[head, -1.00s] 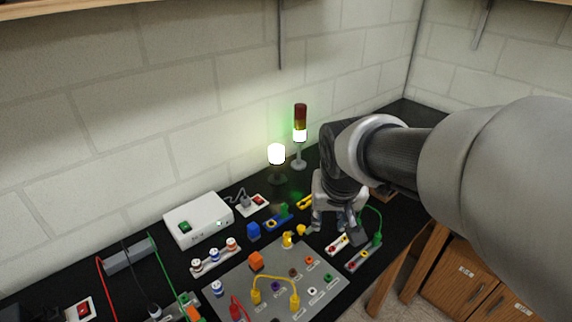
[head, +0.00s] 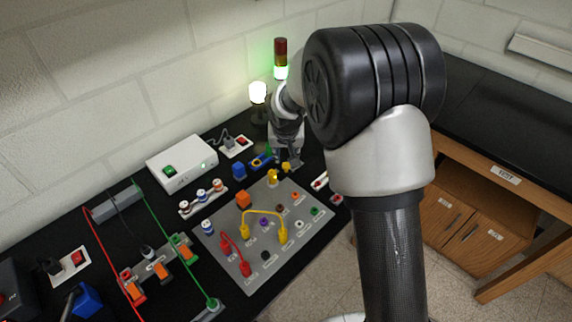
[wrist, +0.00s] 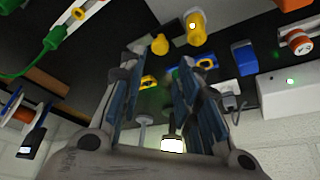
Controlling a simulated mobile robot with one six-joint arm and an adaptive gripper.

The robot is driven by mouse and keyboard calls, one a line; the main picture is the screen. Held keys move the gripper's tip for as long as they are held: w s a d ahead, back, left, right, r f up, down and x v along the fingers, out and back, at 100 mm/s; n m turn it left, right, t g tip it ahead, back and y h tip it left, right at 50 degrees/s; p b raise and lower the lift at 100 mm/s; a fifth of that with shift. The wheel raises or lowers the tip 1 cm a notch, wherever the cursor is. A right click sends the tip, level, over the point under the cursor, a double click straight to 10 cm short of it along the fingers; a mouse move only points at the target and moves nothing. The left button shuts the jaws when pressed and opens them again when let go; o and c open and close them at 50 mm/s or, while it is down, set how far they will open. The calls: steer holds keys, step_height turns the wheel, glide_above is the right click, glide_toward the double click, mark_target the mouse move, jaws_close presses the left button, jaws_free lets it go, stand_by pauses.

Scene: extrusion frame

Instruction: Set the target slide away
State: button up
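I cannot make out anything that is plainly a slide. My gripper (head: 286,158) points down over the back right of the bench, by the grey panel's far edge. In the wrist view my gripper (wrist: 158,66) has its two fingers apart, with nothing held between them. A blue and yellow block (head: 261,161) lies just left of the gripper; a blue and yellow part (wrist: 149,82) shows between the fingers. A yellow plug (head: 273,177) stands on the panel in front of the gripper; yellow plugs (wrist: 195,30) also show beyond the fingertips.
The grey panel (head: 210,240) carries yellow and red jumper leads and several coloured sockets. A white power box (head: 182,160), a lit lamp (head: 258,93) and a signal tower (head: 281,60) stand along the wall. A lower wooden cabinet (head: 470,225) stands at right.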

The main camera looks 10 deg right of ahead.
mark_target(286, 165)
steer(key=b+x, duration=0.1)
steer(key=x, duration=0.8)
steer(key=shift+b, duration=0.3)
steer(key=shift+c, duration=0.3)
jaws_close()
